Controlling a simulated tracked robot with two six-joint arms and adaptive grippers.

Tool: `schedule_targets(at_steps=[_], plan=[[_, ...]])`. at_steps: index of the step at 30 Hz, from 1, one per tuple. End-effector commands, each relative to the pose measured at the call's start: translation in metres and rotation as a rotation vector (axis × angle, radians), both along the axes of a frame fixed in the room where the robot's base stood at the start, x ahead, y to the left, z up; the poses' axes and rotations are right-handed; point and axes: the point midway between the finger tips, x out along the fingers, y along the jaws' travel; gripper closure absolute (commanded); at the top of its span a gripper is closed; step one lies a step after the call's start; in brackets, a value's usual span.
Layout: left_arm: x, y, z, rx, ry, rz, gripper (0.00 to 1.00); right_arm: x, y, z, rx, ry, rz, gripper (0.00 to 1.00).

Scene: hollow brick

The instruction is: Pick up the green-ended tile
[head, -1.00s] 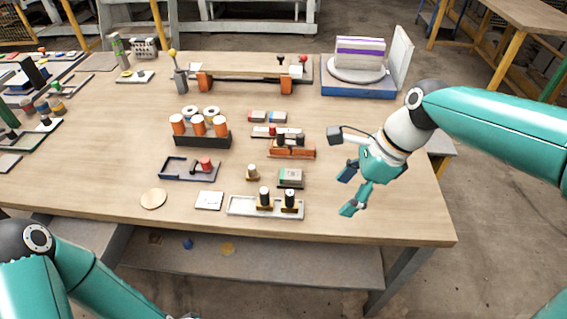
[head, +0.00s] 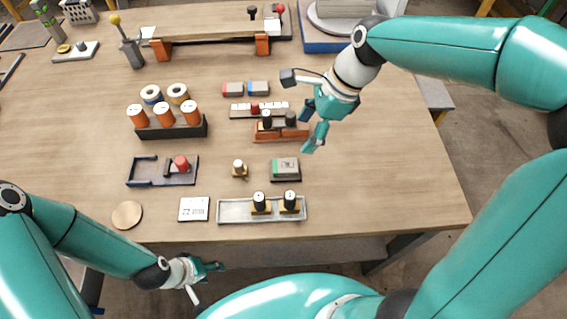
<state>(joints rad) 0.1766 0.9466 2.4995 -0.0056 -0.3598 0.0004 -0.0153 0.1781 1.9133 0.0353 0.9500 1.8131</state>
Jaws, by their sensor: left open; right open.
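The green-ended tile (head: 285,168) is a small grey-white piece with a green edge, lying on a dark base right of the table's middle. My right gripper (head: 307,128) is open and empty, above and behind the tile, close to the orange-brown holder. It is apart from the tile. My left gripper (head: 207,281) is open and empty in front of the table's near edge, lower left of the tile. Neither gripper hides the tile.
A pale tray (head: 232,212) with two black-topped pegs lies in front of the tile. A small brass-based peg (head: 239,170) stands left of it. The orange-brown holder (head: 267,137) stands behind it. Bare wood (head: 385,190) lies to the right.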

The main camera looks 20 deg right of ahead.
Motion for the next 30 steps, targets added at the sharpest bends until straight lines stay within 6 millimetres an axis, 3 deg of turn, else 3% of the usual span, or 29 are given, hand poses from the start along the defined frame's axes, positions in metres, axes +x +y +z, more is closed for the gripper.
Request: schedule_targets(at_steps=[3,9,17,24,30], plan=[[0.000,0.000,-0.003,0.000,0.000,0.000,0.49,0.002,0.010,-0.027,0.000,0.006,0.002,0.27],[0.000,0.000,-0.005,0.000,-0.001,0.000,0.49,0.005,0.022,-0.056,0.001,0.003,0.000,0.27],[0.000,0.000,-0.005,0.000,-0.001,0.000,0.49,0.005,0.027,-0.071,0.001,0.003,-0.001,0.27],[0.000,0.000,-0.005,0.000,-0.001,0.000,0.49,0.002,0.037,-0.103,0.000,0.004,-0.002,0.27],[0.000,0.000,-0.005,0.000,-0.001,0.000,0.49,0.004,0.041,-0.114,0.000,0.001,-0.003,0.27]])
